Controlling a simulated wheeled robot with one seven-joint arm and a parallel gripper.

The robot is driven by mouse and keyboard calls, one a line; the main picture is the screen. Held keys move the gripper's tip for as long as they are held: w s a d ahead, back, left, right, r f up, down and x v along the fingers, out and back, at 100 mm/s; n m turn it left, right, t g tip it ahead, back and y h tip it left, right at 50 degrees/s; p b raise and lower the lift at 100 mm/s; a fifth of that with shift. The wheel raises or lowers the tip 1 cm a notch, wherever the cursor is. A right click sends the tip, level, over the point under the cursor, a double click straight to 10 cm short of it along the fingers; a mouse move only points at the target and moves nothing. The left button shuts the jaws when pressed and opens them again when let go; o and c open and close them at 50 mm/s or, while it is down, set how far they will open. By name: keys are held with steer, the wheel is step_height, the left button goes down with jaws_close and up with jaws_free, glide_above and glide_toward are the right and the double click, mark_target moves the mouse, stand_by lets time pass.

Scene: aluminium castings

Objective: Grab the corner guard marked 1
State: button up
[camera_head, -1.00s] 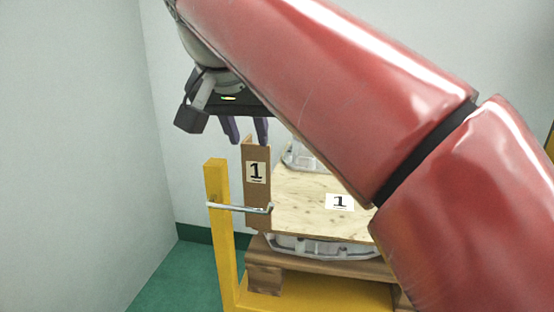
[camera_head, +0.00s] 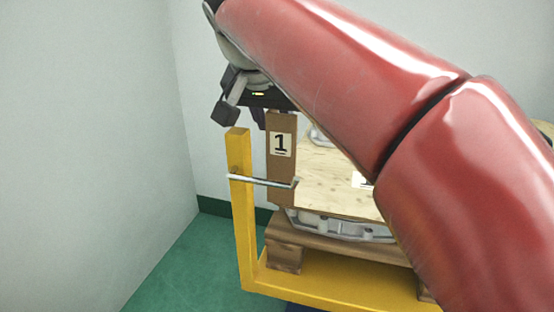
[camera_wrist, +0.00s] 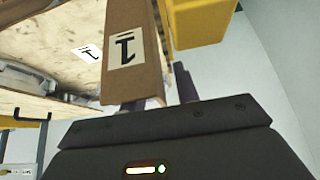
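The corner guard marked 1 (camera_head: 281,165) is a brown upright angle strip with a white label, at the left corner of the stacked load. It also shows upside down in the wrist view (camera_wrist: 133,25). My gripper (camera_head: 271,116) is at the guard's top end, pointing down. In the wrist view, my gripper (camera_wrist: 160,97) has its fingers apart. One finger is partly hidden behind the labelled face. The other stands to the right of the guard, with a gap showing. The guard's top end reaches between them; contact on both sides does not show.
A yellow post (camera_head: 242,205) with a metal rod (camera_head: 260,181) stands close left of the guard. A plywood sheet (camera_head: 335,180), also labelled 1, lies over a casting (camera_head: 335,226) on a wooden pallet (camera_head: 345,245). Pale walls (camera_head: 90,130) stand left and behind.

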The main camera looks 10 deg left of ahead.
jaws_close()
steer(key=shift+r, duration=0.1)
stand_by(0.4)
